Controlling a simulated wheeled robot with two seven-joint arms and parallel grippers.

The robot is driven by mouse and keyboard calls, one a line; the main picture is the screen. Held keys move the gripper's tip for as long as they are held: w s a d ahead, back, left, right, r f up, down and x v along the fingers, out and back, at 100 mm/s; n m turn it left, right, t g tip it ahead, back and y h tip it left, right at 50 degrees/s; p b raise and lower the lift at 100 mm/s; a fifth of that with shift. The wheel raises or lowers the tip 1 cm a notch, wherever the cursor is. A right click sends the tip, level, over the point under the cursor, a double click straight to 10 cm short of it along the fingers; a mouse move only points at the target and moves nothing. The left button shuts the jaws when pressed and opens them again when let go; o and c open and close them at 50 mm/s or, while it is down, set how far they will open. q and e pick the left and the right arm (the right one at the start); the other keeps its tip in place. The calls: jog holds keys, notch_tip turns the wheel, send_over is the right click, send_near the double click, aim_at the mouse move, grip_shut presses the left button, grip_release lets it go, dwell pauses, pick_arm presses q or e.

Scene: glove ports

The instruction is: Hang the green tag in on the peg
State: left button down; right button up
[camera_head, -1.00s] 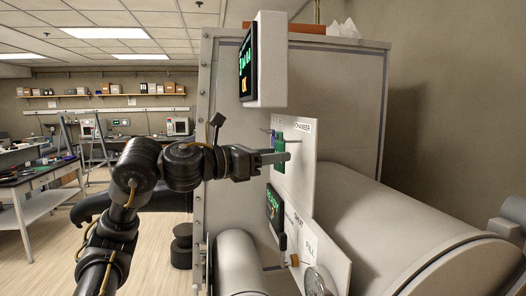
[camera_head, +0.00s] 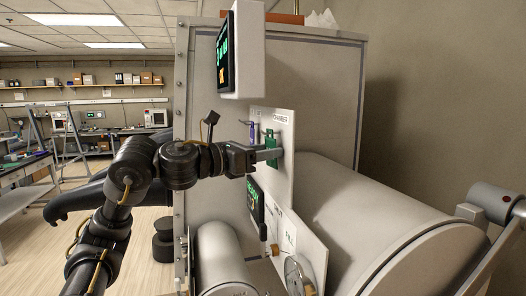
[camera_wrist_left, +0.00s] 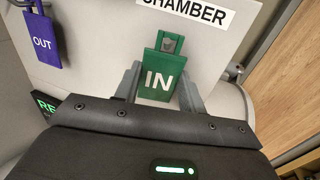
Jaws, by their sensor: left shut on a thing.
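The green tag (camera_head: 270,148) is marked IN in the left wrist view (camera_wrist_left: 158,80). It hangs upright in front of the white CHAMBER panel (camera_head: 284,172). My left gripper (camera_head: 268,155) is shut on its side edges, one finger on each side in the wrist view (camera_wrist_left: 159,88). The tag's narrow top has a slot with a small grey part showing in it. I cannot tell whether this is the peg or whether the tag is on it. A blue-purple OUT tag (camera_wrist_left: 42,40) hangs to the left; it also shows in the head view (camera_head: 252,133).
A display (camera_head: 226,50) juts out above the panel. A dark READY display (camera_head: 256,203) and a lower plate with a gauge (camera_head: 297,275) sit below. Large pale cylinders (camera_head: 375,230) stand at the right and below. Open floor lies left of the cabinet.

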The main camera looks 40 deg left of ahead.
dwell(0.3)
pick_arm(q)
jog(key=c, duration=1.3)
grip_release()
jog(key=o, duration=0.5)
jog(key=shift+s+a, duration=0.1)
jog(key=shift+a, duration=0.05)
jog(key=shift+o, duration=0.2)
jog(key=b+v, duration=0.6)
jog(key=v, duration=0.4)
jog(key=shift+s, duration=0.4)
